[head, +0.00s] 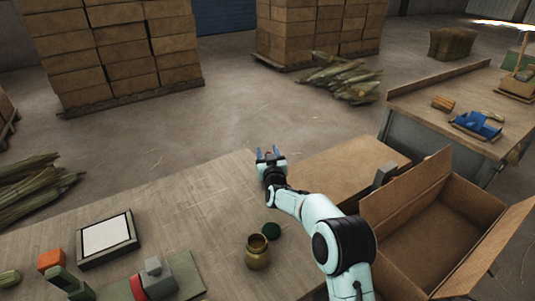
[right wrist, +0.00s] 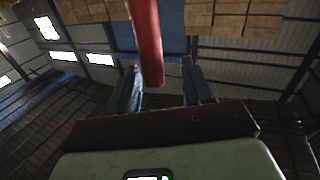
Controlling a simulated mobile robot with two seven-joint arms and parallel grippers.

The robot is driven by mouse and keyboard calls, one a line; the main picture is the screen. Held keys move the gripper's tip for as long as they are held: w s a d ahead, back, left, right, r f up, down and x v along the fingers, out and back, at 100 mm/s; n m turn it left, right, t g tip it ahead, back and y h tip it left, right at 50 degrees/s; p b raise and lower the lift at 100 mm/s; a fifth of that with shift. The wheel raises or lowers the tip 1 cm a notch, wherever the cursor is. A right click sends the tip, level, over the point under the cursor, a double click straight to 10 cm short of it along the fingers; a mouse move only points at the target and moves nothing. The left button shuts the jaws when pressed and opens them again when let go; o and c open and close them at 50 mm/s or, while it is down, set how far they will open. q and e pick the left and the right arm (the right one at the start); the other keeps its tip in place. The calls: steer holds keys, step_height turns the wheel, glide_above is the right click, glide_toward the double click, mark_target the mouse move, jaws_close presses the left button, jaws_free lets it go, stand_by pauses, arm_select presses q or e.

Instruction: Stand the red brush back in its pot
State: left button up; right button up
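My right gripper (head: 271,153) is above the far edge of the workbench, its blue fingers spread apart. In the right wrist view a red handle (right wrist: 147,45), apparently the red brush, comes in from the top. Its end lies between the fingers (right wrist: 165,88), close to the left finger, with a clear gap to the right one. I see no firm grip on it. The rest of the brush is out of that view. An olive-brown pot (head: 257,255) with an open mouth stands upright on the bench, nearer than the gripper. My left gripper is not in view.
A dark green disc (head: 271,230) lies beside the pot. An open cardboard box (head: 430,245) stands at the right. A framed white panel (head: 107,236) and an orange block (head: 51,260) are at the left. The middle of the bench is clear.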

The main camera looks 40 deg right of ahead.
steer(key=shift+s+a+r, duration=0.1)
steer(key=shift+s+r, duration=0.05)
steer(key=shift+r, duration=0.1)
steer(key=v, duration=1.1)
steer(key=shift+s+a+b, duration=0.15)
steer(key=shift+s+b, duration=0.15)
steer(key=shift+b, duration=0.1)
